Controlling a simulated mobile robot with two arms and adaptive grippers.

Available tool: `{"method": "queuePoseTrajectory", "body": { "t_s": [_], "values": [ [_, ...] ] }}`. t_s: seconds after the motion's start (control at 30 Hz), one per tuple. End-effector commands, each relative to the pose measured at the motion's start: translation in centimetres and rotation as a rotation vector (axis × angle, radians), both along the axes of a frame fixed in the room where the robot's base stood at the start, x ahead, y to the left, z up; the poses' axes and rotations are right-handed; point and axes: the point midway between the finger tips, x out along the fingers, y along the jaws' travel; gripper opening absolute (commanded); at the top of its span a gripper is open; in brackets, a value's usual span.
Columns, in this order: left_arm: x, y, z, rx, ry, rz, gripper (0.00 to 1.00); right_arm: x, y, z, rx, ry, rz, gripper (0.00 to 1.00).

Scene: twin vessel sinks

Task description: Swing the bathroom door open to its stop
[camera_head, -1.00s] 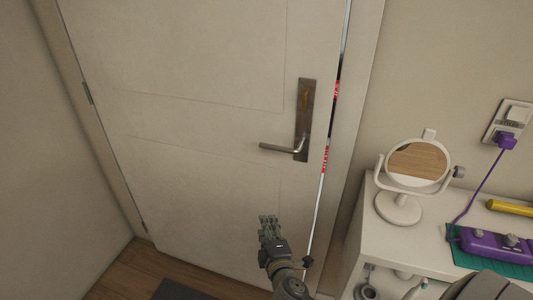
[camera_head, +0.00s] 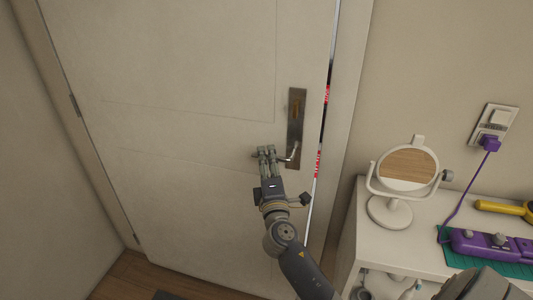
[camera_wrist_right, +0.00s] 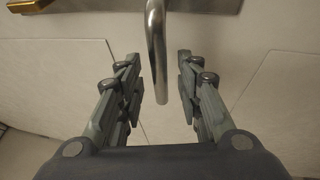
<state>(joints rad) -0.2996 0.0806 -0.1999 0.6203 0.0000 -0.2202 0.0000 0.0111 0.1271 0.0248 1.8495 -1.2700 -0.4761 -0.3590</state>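The bathroom door (camera_head: 200,110) is a pale panelled door standing almost closed, with a narrow gap along its right edge. Its metal lever handle (camera_head: 289,156) sits on a dark plate (camera_head: 297,115) near that edge. My right gripper (camera_head: 266,150) is at the lever, its fingers pointing up the door and covering part of it. In the right wrist view the lever (camera_wrist_right: 156,60) runs between the two fingers of my right gripper (camera_wrist_right: 160,90), which are open with space on both sides. My left gripper is not in view.
A white cabinet (camera_head: 345,260) stands right of the door, carrying a round mirror (camera_head: 390,212), a purple device (camera_head: 485,243) on a green mat and a yellow object (camera_head: 505,208). A purple cord runs to a wall outlet (camera_head: 497,120). Hinges (camera_head: 74,105) are on the door's left.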

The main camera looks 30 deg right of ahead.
Motion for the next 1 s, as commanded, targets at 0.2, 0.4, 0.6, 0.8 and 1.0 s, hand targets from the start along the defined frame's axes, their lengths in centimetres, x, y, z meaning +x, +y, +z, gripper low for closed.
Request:
{"method": "queuePoseTrajectory", "body": {
  "t_s": [0.2, 0.4, 0.6, 0.8, 1.0],
  "values": [
    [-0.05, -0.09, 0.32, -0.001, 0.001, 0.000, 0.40, 1.27, -0.62, 0.25, 0.001, 0.001, 0.001, 0.33],
    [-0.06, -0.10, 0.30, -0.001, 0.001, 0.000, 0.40, 1.31, -0.64, 0.19, 0.001, 0.001, 0.001, 0.33],
    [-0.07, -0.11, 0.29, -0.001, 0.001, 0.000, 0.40, 1.29, -0.63, 0.20, 0.001, 0.001, 0.001, 0.00],
    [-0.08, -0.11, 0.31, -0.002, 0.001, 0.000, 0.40, 1.29, -0.62, 0.20, 0.000, 0.001, 0.001, 0.00],
    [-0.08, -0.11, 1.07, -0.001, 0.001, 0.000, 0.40, 1.28, -0.63, 0.18, -0.019, 0.026, 0.002, 0.00]
  ]
}}
